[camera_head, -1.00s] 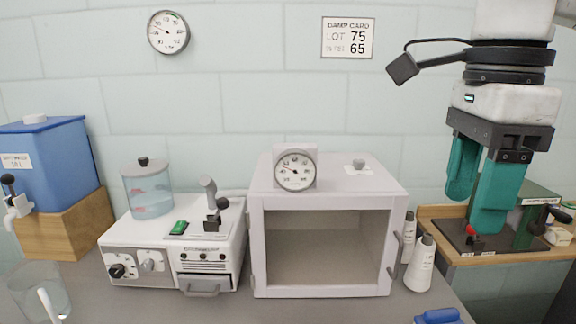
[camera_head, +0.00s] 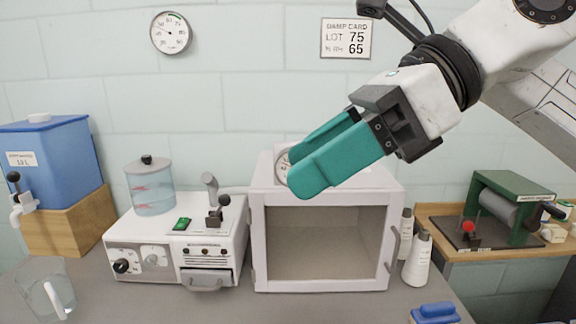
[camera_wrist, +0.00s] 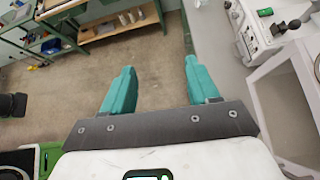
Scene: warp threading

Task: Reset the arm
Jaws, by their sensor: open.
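My gripper (camera_head: 300,170) has teal fingers and hangs in the air in front of the white cabinet (camera_head: 257,240), covering part of its top and the dial there. The fingers point down and to the left in the head view. In the wrist view my gripper (camera_wrist: 155,85) shows its two fingers well apart with nothing between them, above bare floor. It is open and empty.
A white machine (camera_head: 150,250) with a clear tank, a blue water container (camera_head: 50,155) and a glass jug (camera_head: 45,290) stand left. White bottles (camera_head: 418,258) stand beside the cabinet. A green roller device (camera_head: 505,210) sits on the right bench.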

